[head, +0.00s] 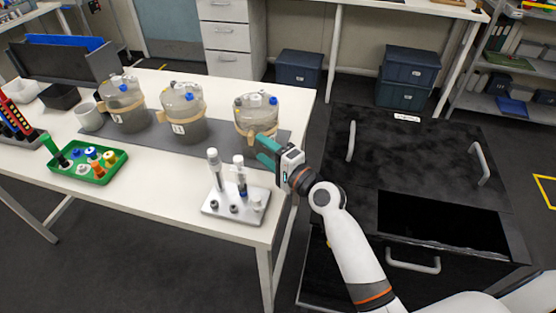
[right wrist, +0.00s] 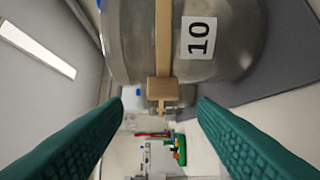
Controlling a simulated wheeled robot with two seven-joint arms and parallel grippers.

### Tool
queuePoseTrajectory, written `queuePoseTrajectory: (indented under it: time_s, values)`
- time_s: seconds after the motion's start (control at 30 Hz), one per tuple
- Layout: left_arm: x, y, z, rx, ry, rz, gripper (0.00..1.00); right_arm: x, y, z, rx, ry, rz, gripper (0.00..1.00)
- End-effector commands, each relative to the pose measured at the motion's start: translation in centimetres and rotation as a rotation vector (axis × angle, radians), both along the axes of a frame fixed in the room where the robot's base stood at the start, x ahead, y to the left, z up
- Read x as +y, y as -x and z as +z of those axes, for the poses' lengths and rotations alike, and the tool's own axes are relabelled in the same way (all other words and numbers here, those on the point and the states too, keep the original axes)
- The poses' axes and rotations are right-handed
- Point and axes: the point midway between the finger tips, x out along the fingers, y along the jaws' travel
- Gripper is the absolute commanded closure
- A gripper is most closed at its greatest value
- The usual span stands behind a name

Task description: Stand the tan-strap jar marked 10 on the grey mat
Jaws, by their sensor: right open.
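The tan-strap jar marked 10 (right wrist: 200,40) fills the top of the right wrist view. In the head view it appears to be the rightmost clear jar (head: 258,106), upright at the right end of the grey mat (head: 220,148). The mat also shows beside its base in the right wrist view (right wrist: 290,55). My right gripper (head: 262,150) is open at the jar's near side. In the right wrist view its teal fingers (right wrist: 160,103) are spread to either side of the strap's tan block (right wrist: 159,91), apart from it. My left gripper is out of view.
Two similar strapped jars, the middle one (head: 182,114) and the left one (head: 124,104), stand on the mat. A metal tube rack (head: 236,204) stands near the table's front right. A green tray (head: 88,172) lies at left. A black cabinet (head: 390,170) stands right of the table.

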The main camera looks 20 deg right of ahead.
Motion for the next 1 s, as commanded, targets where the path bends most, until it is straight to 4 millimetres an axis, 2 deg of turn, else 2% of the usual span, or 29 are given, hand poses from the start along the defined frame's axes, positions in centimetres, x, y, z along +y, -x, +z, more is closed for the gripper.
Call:
queuePoseTrajectory:
  time_s: [0.1,0.3,1.0]
  values:
    - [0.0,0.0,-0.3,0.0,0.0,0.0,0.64,-1.0,2.2,-0.2,0.001,0.003,0.0,0.48]
    - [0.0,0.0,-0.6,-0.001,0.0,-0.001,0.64,-1.9,4.3,-0.1,0.001,0.0,0.0,0.48]
    - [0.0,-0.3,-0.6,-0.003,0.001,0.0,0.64,-2.0,4.6,0.0,0.0,-0.001,0.0,0.48]
